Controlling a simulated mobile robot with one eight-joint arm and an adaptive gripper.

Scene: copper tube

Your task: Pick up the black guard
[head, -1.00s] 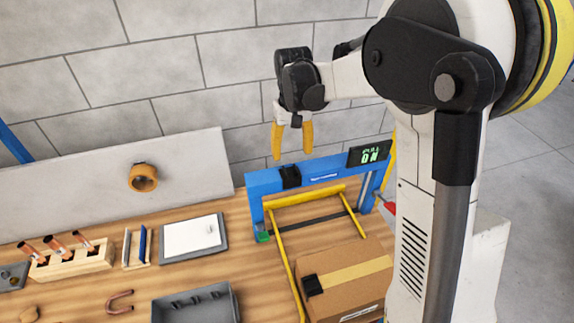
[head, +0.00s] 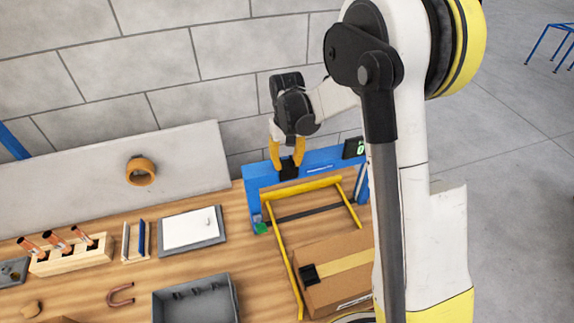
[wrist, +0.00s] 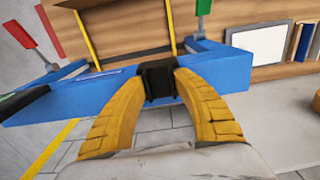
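A small black block, which looks like the black guard (head: 289,171), sits on the top bar of the blue frame (head: 325,160) at the back of the bench. My gripper (head: 287,163) reaches down over it with its two yellow fingers spread. In the wrist view the black guard (wrist: 158,82) lies between the fingertips (wrist: 160,76), one on each side. I cannot tell whether the fingers touch it. Its lower part is partly hidden in the head view.
A cardboard box (head: 345,255) with another small black piece (head: 309,275) stands in front of the frame, beside yellow rails (head: 283,258). A grey bin (head: 196,301), a white pad (head: 190,229) and a wooden rack of copper tubes (head: 70,256) are to the left.

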